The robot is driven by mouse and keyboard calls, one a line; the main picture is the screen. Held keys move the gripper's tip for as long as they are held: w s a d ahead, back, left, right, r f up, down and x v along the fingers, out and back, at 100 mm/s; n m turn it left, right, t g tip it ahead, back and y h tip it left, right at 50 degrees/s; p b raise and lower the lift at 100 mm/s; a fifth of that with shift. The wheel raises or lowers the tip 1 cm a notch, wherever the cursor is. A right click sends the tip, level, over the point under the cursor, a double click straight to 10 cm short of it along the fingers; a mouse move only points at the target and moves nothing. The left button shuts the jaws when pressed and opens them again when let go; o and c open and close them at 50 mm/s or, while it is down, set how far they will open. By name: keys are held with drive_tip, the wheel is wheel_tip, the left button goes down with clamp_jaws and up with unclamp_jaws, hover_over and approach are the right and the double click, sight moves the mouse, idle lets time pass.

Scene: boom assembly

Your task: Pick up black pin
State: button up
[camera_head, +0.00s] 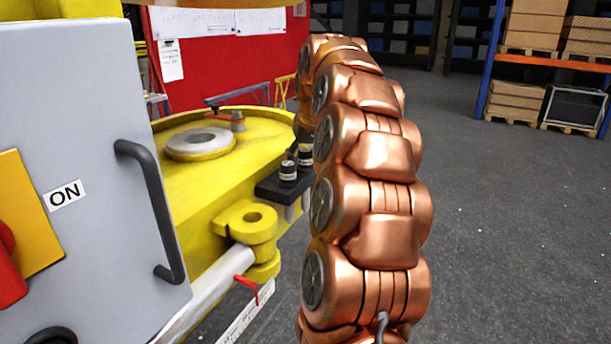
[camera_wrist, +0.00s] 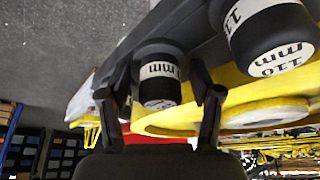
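Black pins with white labels stand on a dark holder (camera_head: 268,188) beside the yellow boom part in the head view. The nearer black pin (camera_head: 288,172) is in plain sight, and another black pin (camera_head: 305,157) stands just behind it by my arm. In the wrist view, a black pin (camera_wrist: 160,92) with a white label ending in "mm" lies between the two dark fingers of my gripper (camera_wrist: 160,70). The fingers are apart, with a visible gap on both sides of the pin. A larger-looking black pin (camera_wrist: 270,38), labelled "110 mm", is at upper right. My arm largely hides my gripper in the head view.
The yellow boom part (camera_head: 180,170) carries a lug with a hole (camera_head: 253,217). A grey cabinet (camera_head: 95,110) with a black handle stands at left. A red board (camera_head: 230,70) and shelving with boxes (camera_head: 515,95) are behind. Grey floor (camera_head: 510,220) is clear at right.

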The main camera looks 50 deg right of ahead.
sight(304, 149)
clamp_jaws()
idle(0.3)
drive_tip(key=shift+r, duration=0.15)
drive_tip(key=shift+w+d+r+b, duration=0.1)
drive_tip(key=shift+r+b, duration=0.35)
drive_tip(key=shift+r, duration=3.65)
drive_tip(key=shift+r+p, duration=0.55)
drive_tip(key=shift+r, duration=0.65)
wheel_tip(304, 149, up, 7)
drive_tip(key=p, duration=0.7)
drive_tip(key=shift+r, duration=0.1)
